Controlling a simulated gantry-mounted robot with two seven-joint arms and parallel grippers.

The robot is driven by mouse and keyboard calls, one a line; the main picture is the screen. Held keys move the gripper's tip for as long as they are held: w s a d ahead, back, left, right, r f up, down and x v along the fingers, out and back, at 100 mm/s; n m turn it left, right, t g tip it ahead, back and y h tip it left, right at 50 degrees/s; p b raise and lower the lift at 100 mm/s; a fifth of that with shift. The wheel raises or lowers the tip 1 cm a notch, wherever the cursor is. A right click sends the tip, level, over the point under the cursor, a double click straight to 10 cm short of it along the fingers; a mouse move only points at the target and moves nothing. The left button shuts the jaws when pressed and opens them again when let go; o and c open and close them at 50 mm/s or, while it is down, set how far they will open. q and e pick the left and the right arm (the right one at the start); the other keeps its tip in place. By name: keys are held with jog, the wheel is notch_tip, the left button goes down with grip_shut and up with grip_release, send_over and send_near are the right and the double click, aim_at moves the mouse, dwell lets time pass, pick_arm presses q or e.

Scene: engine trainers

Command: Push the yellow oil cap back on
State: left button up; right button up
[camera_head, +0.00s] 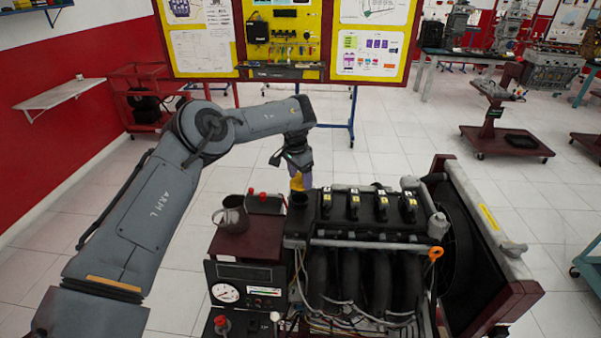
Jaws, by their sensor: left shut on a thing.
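The yellow oil cap (296,183) shows as a small yellow shape at the tips of my left gripper (298,176). My left gripper is shut on it and points down from the end of the arm. The cap is just above the dark filler neck (298,199) at the left end of the engine (368,210). I cannot tell whether cap and neck touch. My right gripper is not in view.
A metal jug (233,216) stands on a dark red box left of the engine, near a battery with red terminals (264,202). A gauge panel (244,289) is in front. A radiator frame (490,235) bounds the right side. An orange dipstick ring (436,254) sticks up.

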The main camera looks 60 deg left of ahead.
aim_at(300, 182)
pick_arm(q)
jog(key=shift+f+b, duration=0.6)
jog(key=shift+f, duration=0.95)
jog(key=shift+f+b, duration=1.1)
jog(key=shift+f, duration=0.05)
jog(key=shift+b, duration=0.3)
jog(key=shift+f+b, duration=0.15)
jog(key=shift+b, duration=0.45)
dwell(1.1)
